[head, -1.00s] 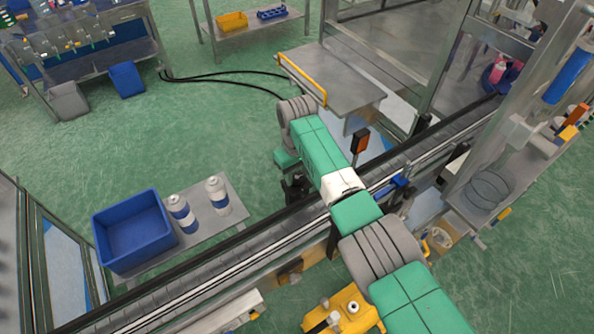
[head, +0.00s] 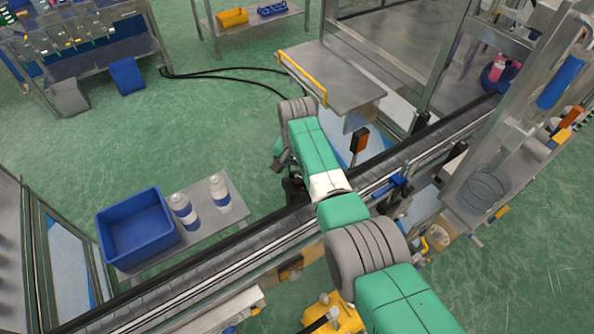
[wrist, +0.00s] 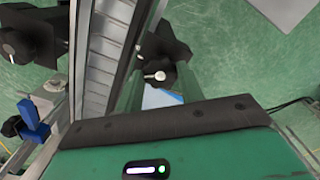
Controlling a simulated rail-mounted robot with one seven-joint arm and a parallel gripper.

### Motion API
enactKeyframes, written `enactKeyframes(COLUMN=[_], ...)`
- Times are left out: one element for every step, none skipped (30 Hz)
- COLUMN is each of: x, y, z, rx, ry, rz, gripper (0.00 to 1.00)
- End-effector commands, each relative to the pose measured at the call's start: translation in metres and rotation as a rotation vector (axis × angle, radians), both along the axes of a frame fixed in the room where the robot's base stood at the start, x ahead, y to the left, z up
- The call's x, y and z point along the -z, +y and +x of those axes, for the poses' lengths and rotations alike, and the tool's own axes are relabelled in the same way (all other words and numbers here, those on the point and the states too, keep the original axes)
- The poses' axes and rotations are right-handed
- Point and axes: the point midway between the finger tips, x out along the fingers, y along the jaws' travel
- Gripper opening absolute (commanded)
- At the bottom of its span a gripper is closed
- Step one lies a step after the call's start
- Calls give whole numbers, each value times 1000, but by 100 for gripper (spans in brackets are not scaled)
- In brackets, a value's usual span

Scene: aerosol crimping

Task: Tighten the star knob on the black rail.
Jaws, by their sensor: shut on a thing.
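The black star knob (wrist: 160,74), with a pale metal centre, sits on a dark bracket beside the conveyor in the wrist view. The black rail (head: 262,222) runs along the conveyor's far side in the head view. My gripper (head: 293,190) points down at this rail, below my wrist and partly hidden by my arm. It is shut on the star knob, but the fingertips and their contact are not clear. In the wrist view, the green housing with its dark edge covers the lower part and hides the fingers.
The conveyor (wrist: 104,55) runs close beside the knob. Another black knob and bracket (wrist: 18,42) and a blue clamp (wrist: 33,120) stand across it. A side table with two white-and-blue cans (head: 184,210) and a blue bin (head: 138,232) is at left.

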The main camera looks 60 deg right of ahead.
Motion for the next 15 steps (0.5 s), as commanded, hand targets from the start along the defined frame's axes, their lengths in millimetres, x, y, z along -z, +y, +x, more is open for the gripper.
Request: enactKeyframes(x=[0,0,0,0,0,0,0,0,0,0,0,0,0,0,0], y=[0,0,0,0,0,0,0,0,0,0,0,0,0,0,0], z=[0,0,0,0,1,1,1,1,1,1,1,1,0,0,0], rx=[39,66,102,127,152,185,208,230,259,281,300,324,343,358,380], ry=[-1,-1,-1,-1,-1,-1,-1,0,-1,-1,-2,-1,-1,-1,-1], rz=[0,0,0,0,0,0,0,-1,-1,0,0,-1,-1,-1,-1], gripper=[15,15,15,15,15,15,15,15,15,15,15,15,15,15,15])
